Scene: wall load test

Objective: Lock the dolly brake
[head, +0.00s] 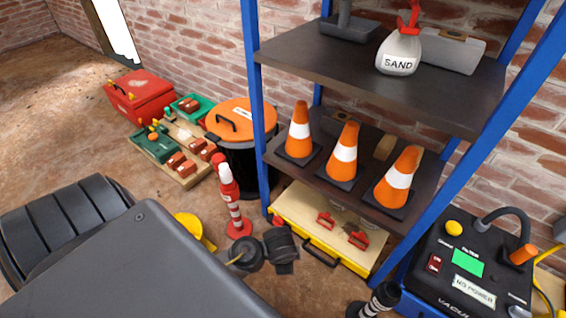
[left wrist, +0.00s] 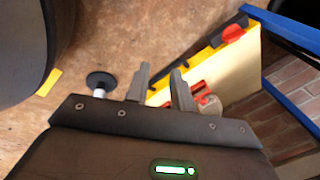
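A low cream-topped platform with a yellow front (head: 326,247) sits under the blue shelf; it may be the dolly. A black handle (head: 321,252) is on its front. Two small red pieces (head: 325,220) (head: 358,239) stand on its top; I cannot tell whether either is the brake. In the left wrist view a cream panel with yellow edge (left wrist: 236,68) lies beyond my left gripper (left wrist: 160,80). The gripper is open, with nothing seen between its fingers. Red parts (left wrist: 200,92) show just past the right finger; contact is unclear. A red piece (left wrist: 232,33) is at the panel's far end.
The blue shelf (head: 252,60) holds orange cones (head: 343,153) and a sand bag (head: 398,54). A red-and-white post (head: 233,205) and black bin (head: 238,160) stand left. A black vacuum unit (head: 465,270) is right. Open floor lies at left.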

